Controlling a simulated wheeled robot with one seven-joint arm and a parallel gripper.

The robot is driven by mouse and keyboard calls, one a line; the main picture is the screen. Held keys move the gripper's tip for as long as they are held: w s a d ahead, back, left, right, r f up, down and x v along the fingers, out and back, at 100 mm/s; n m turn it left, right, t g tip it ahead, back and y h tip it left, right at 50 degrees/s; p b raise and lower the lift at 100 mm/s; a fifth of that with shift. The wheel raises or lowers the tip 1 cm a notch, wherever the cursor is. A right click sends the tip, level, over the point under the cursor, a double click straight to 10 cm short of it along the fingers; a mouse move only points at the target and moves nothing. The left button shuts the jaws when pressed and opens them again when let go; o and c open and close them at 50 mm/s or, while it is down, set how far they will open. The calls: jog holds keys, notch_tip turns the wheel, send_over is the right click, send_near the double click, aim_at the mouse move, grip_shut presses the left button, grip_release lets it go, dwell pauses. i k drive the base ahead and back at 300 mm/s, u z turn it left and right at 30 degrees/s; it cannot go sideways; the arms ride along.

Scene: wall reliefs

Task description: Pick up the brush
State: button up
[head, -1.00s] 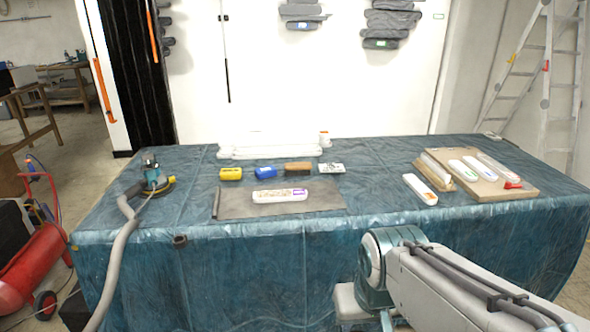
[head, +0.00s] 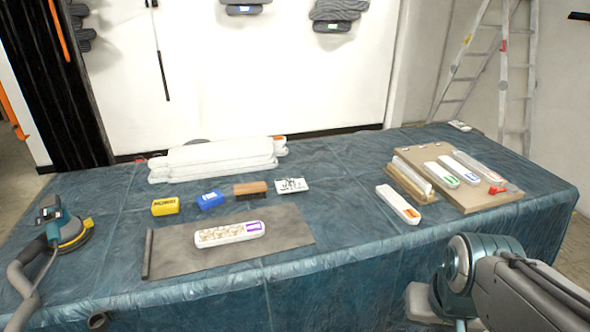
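The brush (head: 250,188) has a brown wooden back and dark bristles below. It lies on the blue sheet covering the table (head: 340,225), in a row behind the grey mat. A blue block (head: 210,200) is just to its left and a white card with dark print (head: 291,186) just to its right. My arm shows at the lower right, in front of the table and well apart from the brush. I cannot make out my gripper's fingers in this view.
A yellow block (head: 165,206) stands left of the blue one. A white patterned case (head: 230,233) lies on the grey mat (head: 180,255). White rolls (head: 215,158) lie behind. A sander (head: 65,230) is at left, a board with cases (head: 490,197) at right.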

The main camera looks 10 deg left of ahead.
aim_at(245, 192)
jog(key=u, duration=0.15)
jog(key=i, duration=0.75)
jog(key=u, duration=0.9)
jog(key=i, duration=0.35)
jog(key=u, duration=0.2)
